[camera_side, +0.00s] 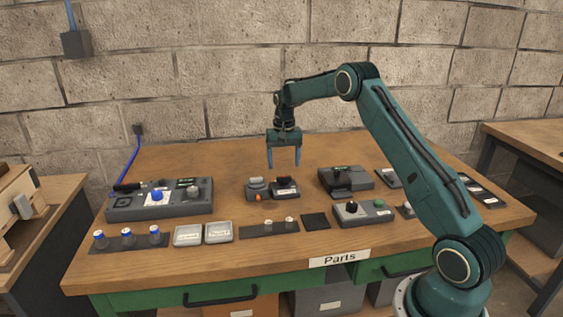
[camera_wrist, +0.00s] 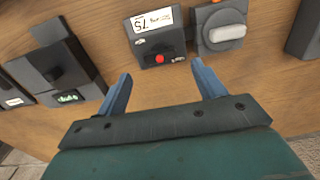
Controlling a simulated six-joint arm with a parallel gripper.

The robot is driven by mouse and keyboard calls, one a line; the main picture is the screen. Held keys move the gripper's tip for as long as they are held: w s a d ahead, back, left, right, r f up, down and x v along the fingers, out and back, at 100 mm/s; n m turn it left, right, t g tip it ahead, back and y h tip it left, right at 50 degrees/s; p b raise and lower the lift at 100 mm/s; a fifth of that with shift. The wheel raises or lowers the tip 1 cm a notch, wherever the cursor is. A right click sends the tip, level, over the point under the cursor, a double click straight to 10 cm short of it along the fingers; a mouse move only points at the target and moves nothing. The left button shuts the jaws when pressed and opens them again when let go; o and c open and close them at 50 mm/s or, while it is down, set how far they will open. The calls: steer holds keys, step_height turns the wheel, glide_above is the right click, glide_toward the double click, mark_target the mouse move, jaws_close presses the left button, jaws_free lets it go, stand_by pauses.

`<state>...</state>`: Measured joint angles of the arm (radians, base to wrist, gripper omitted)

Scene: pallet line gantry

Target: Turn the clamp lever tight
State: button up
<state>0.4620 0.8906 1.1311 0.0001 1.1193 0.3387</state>
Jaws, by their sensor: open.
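No part is legibly marked as the clamp lever. A small grey block with a rounded pale lever (camera_side: 255,182) stands mid-table; the lever (camera_wrist: 226,33) shows at upper right in the wrist view, with an orange spot beside it. Next to it is a dark unit (camera_side: 286,188) with a white label and a red spot; this unit (camera_wrist: 158,40) lies just beyond my fingertips in the wrist view. My gripper (camera_side: 284,163) points down above these two, apart from them. Its blue fingers (camera_wrist: 161,70) are spread with nothing between them.
A grey panel (camera_side: 180,209) with a blue knob stands at left. A dark unit with a black handle (camera_side: 345,179) stands right of my gripper; it also shows at left in the wrist view (camera_wrist: 58,75). A control box (camera_side: 350,216), shallow trays (camera_side: 218,240) and blue-topped knobs line the front.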

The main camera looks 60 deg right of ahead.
mark_target(284, 176)
step_height(284, 176, up, 9)
steer(key=shift+f, duration=0.15)
stand_by(0.5)
steer(key=s+a+r+n+t, duration=0.3)
steer(key=s+a+r+n, duration=0.1)
steer(key=s+a+r, duration=1.2)
steer(key=s+a+f+n+t, duration=0.1)
steer(key=s+a+f, duration=0.1)
steer(key=s, duration=0.4)
steer(key=s+a+f+n, duration=0.2)
steer(key=s+a, duration=0.3)
steer(key=s, duration=0.2)
steer(key=s+a+f+n+t, duration=0.1)
steer(key=s+a+f+n, duration=0.1)
steer(key=s, duration=0.4)
steer(key=shift+s+a+t, duration=0.3)
steer(key=shift+s+a, duration=0.05)
steer(key=shift+a, duration=0.5)
